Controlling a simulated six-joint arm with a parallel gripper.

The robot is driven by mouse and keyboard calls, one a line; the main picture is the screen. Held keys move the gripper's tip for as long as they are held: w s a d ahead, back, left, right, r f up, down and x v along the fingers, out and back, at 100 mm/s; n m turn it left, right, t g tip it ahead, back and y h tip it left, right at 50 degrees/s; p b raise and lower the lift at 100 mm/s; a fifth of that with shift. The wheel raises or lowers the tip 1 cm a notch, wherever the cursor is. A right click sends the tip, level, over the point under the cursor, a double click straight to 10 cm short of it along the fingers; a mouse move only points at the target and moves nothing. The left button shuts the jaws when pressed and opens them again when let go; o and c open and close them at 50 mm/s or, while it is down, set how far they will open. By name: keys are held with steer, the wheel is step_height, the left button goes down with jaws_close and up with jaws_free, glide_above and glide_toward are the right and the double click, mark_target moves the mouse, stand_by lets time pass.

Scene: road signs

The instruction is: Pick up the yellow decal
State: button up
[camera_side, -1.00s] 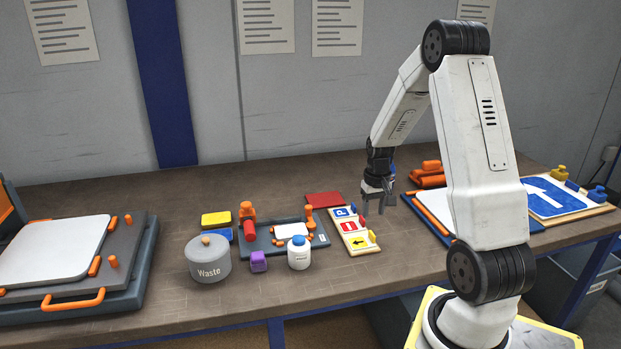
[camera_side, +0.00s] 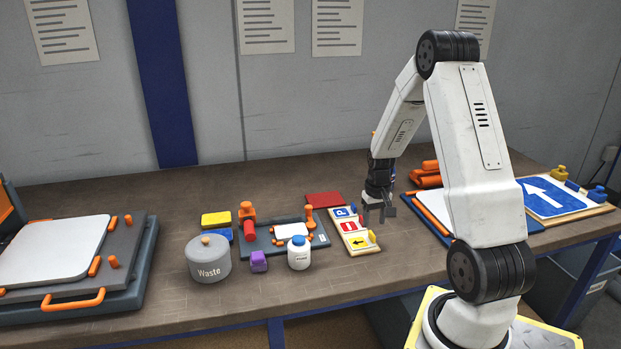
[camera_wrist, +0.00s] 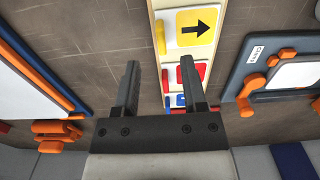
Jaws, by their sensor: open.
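The yellow decal (camera_side: 358,243) has a black arrow and lies at the near end of a cream tray (camera_side: 354,252), with a small yellow knob (camera_side: 371,236) at its right edge. In the wrist view the decal (camera_wrist: 195,27) is near the top, beyond my fingertips, and its knob (camera_wrist: 160,38) is at its left. My gripper (camera_side: 377,220) is open and empty above the tray's right side.
The red decal (camera_side: 354,226) and blue decal (camera_side: 345,212) lie farther along the tray. A white bottle (camera_side: 299,253), a grey waste bin (camera_side: 208,261) and a dark fixture (camera_side: 262,246) stand to the left. A board with orange handles (camera_side: 431,211) is to the right.

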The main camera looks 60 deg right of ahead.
mark_target(372, 234)
steer(key=f, duration=0.2)
steer(key=shift+a+f, duration=0.2)
steer(key=shift+f, duration=0.2)
steer(key=shift+d+f, duration=0.1)
steer(key=shift+f, duration=0.85)
jaws_close()
